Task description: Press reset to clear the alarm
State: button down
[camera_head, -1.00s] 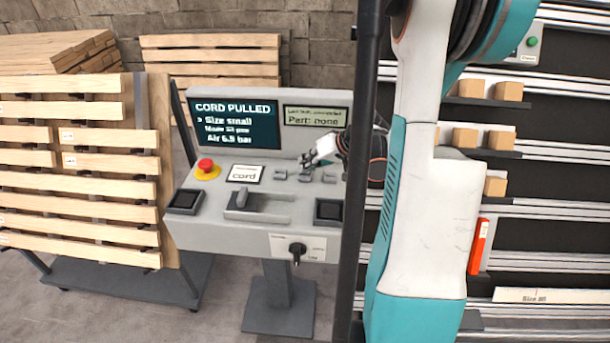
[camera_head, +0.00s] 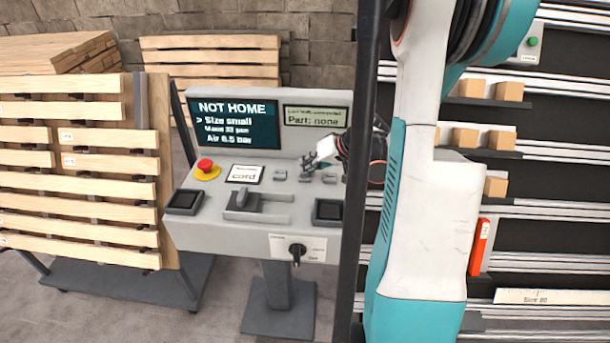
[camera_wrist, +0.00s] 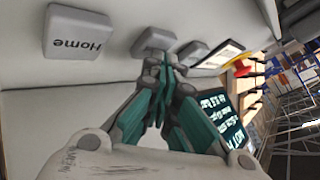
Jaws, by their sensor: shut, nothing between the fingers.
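The control console (camera_head: 215,228) has a dark screen (camera_head: 236,123) reading "NOT HOME", "Size small" and "Air 6.5 bar". Three grey buttons sit in a row below it. The right one is the Home button (camera_head: 330,177), labelled in the wrist view (camera_wrist: 77,32). The middle button (camera_wrist: 155,40) and the left button (camera_wrist: 193,52) show no readable label, so I cannot tell which is reset. My gripper (camera_head: 309,167) is shut and empty, its fingertips (camera_wrist: 165,62) at the middle button. Whether they touch it is unclear.
A red emergency button (camera_head: 206,165) on a yellow base and a "cord" card (camera_head: 245,174) lie left of the buttons. A lever (camera_head: 242,200) and a rotary switch (camera_head: 297,252) are lower. A dark post stands right of the console.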

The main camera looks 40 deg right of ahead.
jog(key=shift+r, duration=0.15)
jog(key=shift+r+p, duration=0.6)
jog(key=shift+r, duration=0.15)
notch_tip(320, 180, up, 5)
jog(key=p, duration=0.3)
dwell(0.7)
